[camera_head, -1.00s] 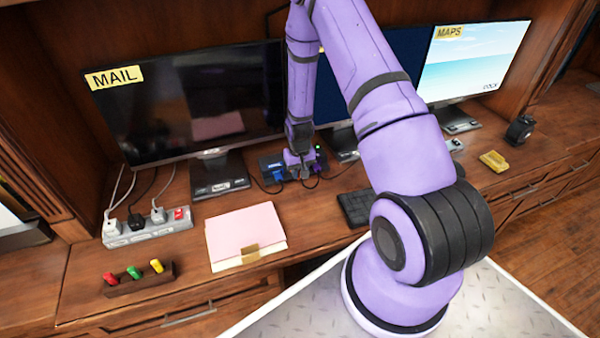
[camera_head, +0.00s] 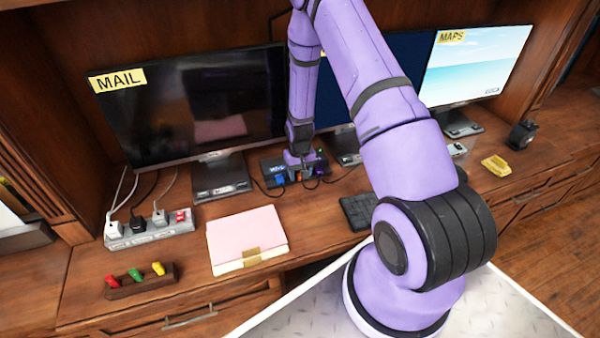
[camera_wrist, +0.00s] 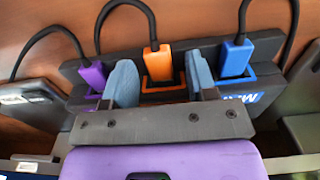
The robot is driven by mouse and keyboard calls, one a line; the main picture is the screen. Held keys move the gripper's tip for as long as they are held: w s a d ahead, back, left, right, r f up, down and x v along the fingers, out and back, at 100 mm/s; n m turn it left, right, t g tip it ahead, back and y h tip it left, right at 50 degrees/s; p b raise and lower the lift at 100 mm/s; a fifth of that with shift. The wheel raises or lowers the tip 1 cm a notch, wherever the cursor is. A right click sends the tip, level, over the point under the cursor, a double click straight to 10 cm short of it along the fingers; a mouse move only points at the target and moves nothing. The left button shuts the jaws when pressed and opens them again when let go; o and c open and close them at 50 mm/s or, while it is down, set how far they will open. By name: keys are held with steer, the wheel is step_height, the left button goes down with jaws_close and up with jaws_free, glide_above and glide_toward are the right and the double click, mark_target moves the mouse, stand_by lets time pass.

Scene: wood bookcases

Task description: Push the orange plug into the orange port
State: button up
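The orange plug (camera_wrist: 158,64) sits upright at the orange port (camera_wrist: 165,90) in the middle of a dark box (camera_wrist: 265,46), its black cable rising behind. It appears lined up with the port; how deep it sits I cannot tell. My gripper (camera_wrist: 162,84) has one blue-grey finger on each side of the plug, with a gap clearest on the right, so it looks open. In the head view, my gripper (camera_head: 298,158) is over the box (camera_head: 268,166), and the orange plug (camera_head: 298,174) shows just below it.
A purple plug (camera_wrist: 93,76) and a blue plug (camera_wrist: 235,58) sit in ports on either side, close to my fingers. Cables arch behind them. Monitors (camera_head: 190,100) stand behind the box. A pink folder (camera_head: 245,236), keyboard (camera_head: 358,210) and power strip (camera_head: 150,232) lie on the desk.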

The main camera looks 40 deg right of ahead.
steer(key=shift+w+r, duration=0.1)
step_height(320, 180, up, 11)
steer(key=shift+f, duration=0.2)
stand_by(0.4)
stand_by(0.4)
steer(key=s+a+r+n+t, duration=0.1)
steer(key=s+a+r, duration=0.2)
steer(key=r, duration=0.7)
steer(key=s+a+r+t, duration=0.1)
steer(key=s+a+r, duration=0.1)
steer(key=r, duration=0.7)
steer(key=s+a+r+n+t, duration=0.1)
steer(key=s+a+r, duration=0.2)
steer(key=r, duration=0.7)
steer(key=s+a+r, duration=0.2)
steer(key=s+r, duration=0.2)
steer(key=s, duration=0.3)
steer(key=s+a+r+t, duration=0.1)
steer(key=s+a+r, duration=0.1)
steer(key=s, duration=0.5)
steer(key=s+a+r+n+t, duration=0.1)
steer(key=s+r, duration=0.4)
steer(key=s, duration=0.2)
steer(key=shift+a+r, duration=0.3)
steer(key=shift+a, duration=0.1)
